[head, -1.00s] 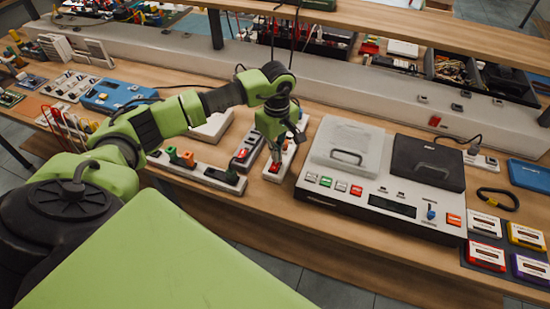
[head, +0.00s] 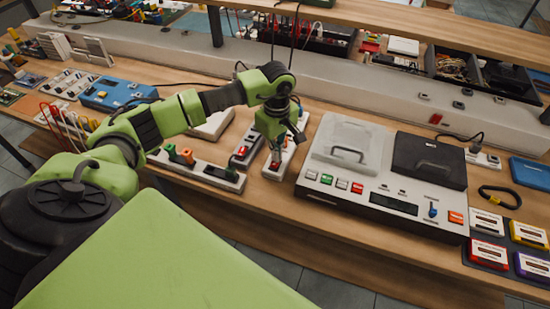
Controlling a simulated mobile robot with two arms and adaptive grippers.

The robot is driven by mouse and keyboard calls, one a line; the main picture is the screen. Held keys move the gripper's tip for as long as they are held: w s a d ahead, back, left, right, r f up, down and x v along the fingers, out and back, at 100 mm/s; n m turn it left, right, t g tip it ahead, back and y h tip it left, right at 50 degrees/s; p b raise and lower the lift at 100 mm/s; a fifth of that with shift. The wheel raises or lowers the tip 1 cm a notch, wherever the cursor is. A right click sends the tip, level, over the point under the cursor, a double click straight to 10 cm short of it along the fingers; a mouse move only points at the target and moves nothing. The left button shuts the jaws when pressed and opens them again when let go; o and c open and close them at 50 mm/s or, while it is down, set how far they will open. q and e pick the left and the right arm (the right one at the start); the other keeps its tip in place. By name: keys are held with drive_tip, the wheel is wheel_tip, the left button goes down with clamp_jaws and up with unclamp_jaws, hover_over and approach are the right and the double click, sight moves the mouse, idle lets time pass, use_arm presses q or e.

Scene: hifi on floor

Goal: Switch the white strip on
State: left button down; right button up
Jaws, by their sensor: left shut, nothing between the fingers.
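The white strip (head: 287,159) lies on the bench just left of the hi-fi deck, with a red switch (head: 275,166) near its front end. My left gripper (head: 276,155) is shut and empty, pointing down over the strip. Its fingertips are at the red switch and partly hide it; I cannot tell whether they touch it. The strip's middle is hidden behind the gripper. My right gripper is not in view.
A grey strip (head: 239,159) with a red switch lies close on the left. A longer strip (head: 207,174) with orange and green plugs is further left. The hi-fi deck (head: 340,196) stands close on the right. Cassettes (head: 488,254) lie at far right.

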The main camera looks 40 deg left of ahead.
use_arm(q)
drive_tip(key=shift+r+p, duration=1.7)
drive_tip(key=shift+r, duration=1.75)
